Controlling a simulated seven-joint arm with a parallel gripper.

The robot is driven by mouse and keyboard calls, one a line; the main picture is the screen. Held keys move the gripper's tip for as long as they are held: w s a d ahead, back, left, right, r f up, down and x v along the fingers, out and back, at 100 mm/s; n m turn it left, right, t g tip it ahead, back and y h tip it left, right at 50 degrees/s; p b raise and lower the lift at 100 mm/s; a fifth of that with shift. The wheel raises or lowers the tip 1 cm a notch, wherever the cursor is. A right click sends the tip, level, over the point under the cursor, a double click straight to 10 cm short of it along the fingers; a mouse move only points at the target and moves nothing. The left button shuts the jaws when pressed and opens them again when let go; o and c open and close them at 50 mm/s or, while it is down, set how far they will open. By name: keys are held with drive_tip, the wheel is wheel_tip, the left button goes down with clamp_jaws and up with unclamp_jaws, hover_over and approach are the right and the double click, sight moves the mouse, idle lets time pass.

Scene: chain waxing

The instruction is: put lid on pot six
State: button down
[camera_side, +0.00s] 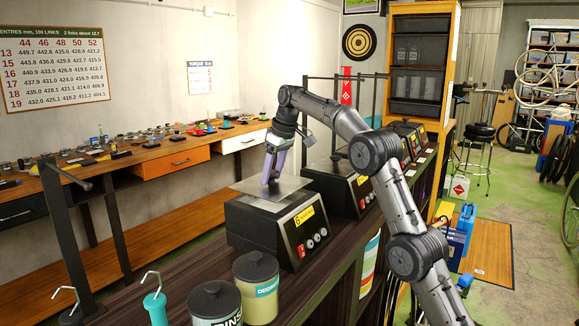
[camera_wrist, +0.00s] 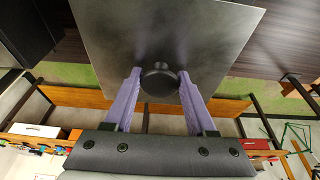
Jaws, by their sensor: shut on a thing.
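The lid (camera_side: 245,188) is a flat grey square plate, over the top of pot six in the side view. It fills the upper middle of the wrist view (camera_wrist: 190,30). My gripper (camera_side: 271,181) has purple fingers shut on the lid's round black knob (camera_wrist: 160,80), one finger on each side. The lid looks roughly level, but I cannot tell whether it touches the pot's rim. The pot's opening is hidden under the lid.
A second black pot (camera_side: 338,188) stands right behind pot six, with more pots beyond. A hooked teal item (camera_side: 155,305) and a dark post stand at left.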

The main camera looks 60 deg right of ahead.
sight(273, 184)
drive_tip(key=shift+f, duration=1.7)
drive_tip(key=shift+c, duration=0.7)
unclamp_jaws()
drive_tip(key=shift+f, duration=0.1)
